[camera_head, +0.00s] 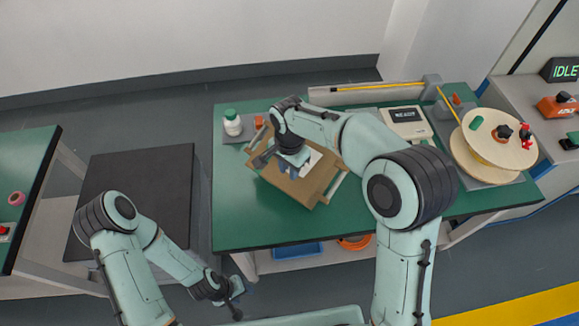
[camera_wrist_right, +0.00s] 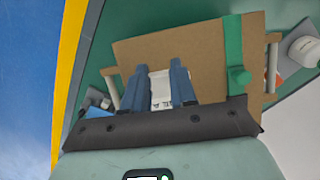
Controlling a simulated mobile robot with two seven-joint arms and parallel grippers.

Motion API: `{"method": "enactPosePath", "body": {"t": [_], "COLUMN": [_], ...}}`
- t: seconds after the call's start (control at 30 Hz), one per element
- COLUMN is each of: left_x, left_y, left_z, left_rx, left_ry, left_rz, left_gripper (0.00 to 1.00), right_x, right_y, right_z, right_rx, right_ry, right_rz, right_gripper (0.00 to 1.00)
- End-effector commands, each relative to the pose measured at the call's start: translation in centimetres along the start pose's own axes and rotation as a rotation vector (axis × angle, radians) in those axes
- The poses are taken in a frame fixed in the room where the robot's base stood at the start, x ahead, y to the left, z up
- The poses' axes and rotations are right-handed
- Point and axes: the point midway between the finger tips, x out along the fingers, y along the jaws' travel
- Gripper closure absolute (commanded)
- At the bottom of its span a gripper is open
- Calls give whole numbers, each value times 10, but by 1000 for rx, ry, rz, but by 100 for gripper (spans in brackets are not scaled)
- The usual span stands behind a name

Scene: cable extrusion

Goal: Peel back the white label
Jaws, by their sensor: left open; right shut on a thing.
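A brown cardboard box (camera_head: 322,184) lies at an angle on the green table. The white label (camera_head: 314,158) shows in part beside my right gripper (camera_head: 270,160), which is over the box. In the right wrist view the white label (camera_wrist_right: 161,88) sits between the two blue fingers of my right gripper (camera_wrist_right: 160,76), against the brown box face (camera_wrist_right: 205,48). The right gripper is shut on the label; the exact pinch is hard to see. A green strip (camera_wrist_right: 234,52) runs over the box beside the fingers. My left gripper (camera_head: 236,298) is open, empty and low, away from the table.
A white bottle with a green cap (camera_head: 232,124) stands left of the box. A device with a display (camera_head: 407,122) and a large cable spool (camera_head: 480,160) are to the right. A blue bin (camera_head: 297,248) sits below the green table (camera_head: 236,215), whose front left is clear.

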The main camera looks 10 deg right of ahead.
Motion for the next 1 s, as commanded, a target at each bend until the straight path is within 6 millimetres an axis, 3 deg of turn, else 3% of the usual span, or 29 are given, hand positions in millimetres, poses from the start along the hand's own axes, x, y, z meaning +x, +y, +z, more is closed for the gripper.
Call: {"method": "enactPosePath", "body": {"t": [0.17, 0.2, 0.27, 0.67, 1.0], "left_x": [0, 0, 0, -1, -11], "left_y": [0, 0, 0, 1, 7], "left_z": [0, 0, 0, -1, -10], "left_rx": [0, 0, 0, 0, 5], "left_ry": [0, 0, 0, 1, 13], "left_rz": [0, 0, 0, 0, 4], "left_gripper": [52, 52, 52, 52, 52], "right_x": [-1, -1, -1, -10, -82], "right_y": [-1, -1, -1, -1, -2], "right_z": [1, 1, 1, 0, 0], "right_rx": [-4, -4, -4, -2, -3], "right_ry": [0, 0, 0, 1, 2], "right_rz": [-3, -3, -3, -3, -9], "right_gripper": [100, 61, 47, 47, 47]}}
